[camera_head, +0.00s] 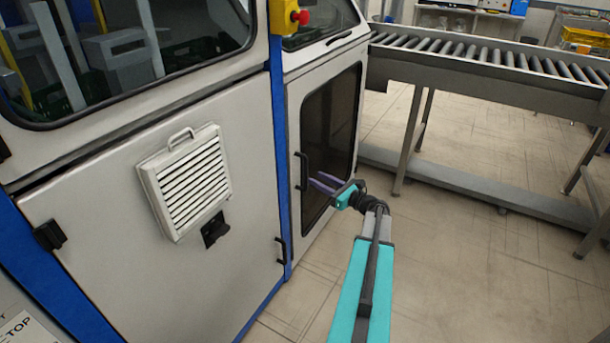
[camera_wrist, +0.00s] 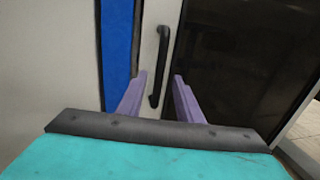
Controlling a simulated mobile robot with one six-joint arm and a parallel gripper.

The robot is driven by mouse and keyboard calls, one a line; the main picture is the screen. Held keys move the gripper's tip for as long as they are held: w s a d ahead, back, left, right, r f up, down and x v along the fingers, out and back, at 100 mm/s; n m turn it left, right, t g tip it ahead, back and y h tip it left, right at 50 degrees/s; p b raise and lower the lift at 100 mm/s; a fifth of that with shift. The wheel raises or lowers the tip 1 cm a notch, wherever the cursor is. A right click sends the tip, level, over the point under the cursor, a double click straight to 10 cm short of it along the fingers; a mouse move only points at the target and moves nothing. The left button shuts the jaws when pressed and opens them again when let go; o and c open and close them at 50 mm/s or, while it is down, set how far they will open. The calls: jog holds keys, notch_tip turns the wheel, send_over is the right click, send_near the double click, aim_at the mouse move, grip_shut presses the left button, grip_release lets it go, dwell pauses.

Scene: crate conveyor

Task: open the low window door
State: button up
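The low window door (camera_head: 295,138) is a light grey panel with a dark window (camera_head: 330,130), right of the blue post. It looks closed. Its black vertical handle (camera_head: 304,171) is on the left side of the door; in the wrist view the handle (camera_wrist: 160,65) stands upright between the fingers in the picture. My gripper (camera_head: 317,184) has purple fingers and is at the handle's height, pointing at it. In the wrist view my gripper (camera_wrist: 160,80) is open, one finger on each side of the handle's lower end. I cannot tell whether either finger touches the handle.
A blue post (camera_head: 280,130) stands left of the door. A larger grey panel with a louvred vent (camera_head: 187,182) is further left. A roller conveyor (camera_head: 480,60) on legs stands at the right. The tiled floor (camera_head: 470,240) in front is clear.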

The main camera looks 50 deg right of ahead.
send_over(306, 187)
jog(key=shift+w+d, duration=0.25)
jog(key=shift+w, duration=0.05)
dwell(0.3)
